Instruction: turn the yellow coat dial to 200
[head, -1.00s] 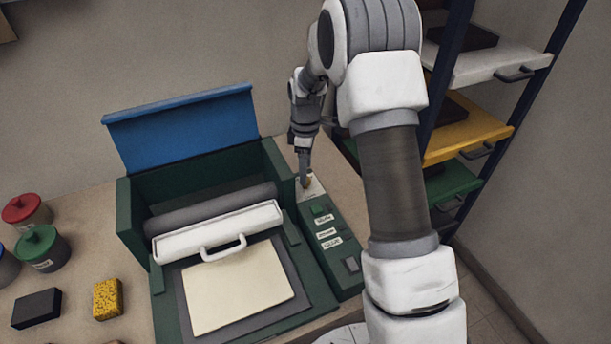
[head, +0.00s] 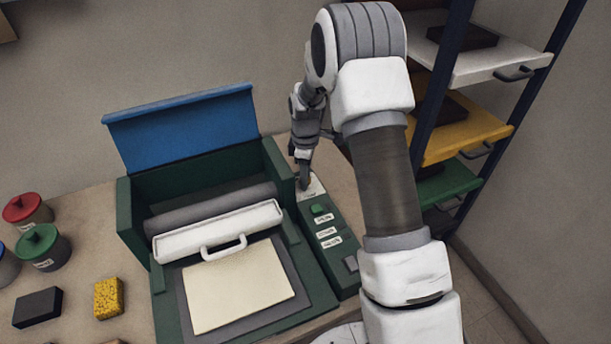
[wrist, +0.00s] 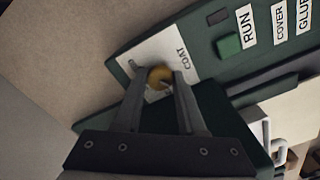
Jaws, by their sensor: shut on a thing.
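The yellow coat dial (wrist: 158,76) shows in the wrist view on a white plate (wrist: 150,51) marked COAT, at the end of the green control panel (head: 336,249). My gripper (wrist: 159,84) is shut on the dial, with one finger on each side of it. In the head view my gripper (head: 303,183) comes down onto the far end of the panel and hides the dial. The scale numbers and the dial's setting are too small or hidden to read.
A green button (wrist: 229,45) and RUN, COVER and GLUE labels sit close beside the dial. The machine's raised blue lid (head: 185,128) and white roller bar (head: 218,232) stand to the left. A rack with coloured shelves (head: 468,132) stands to the right.

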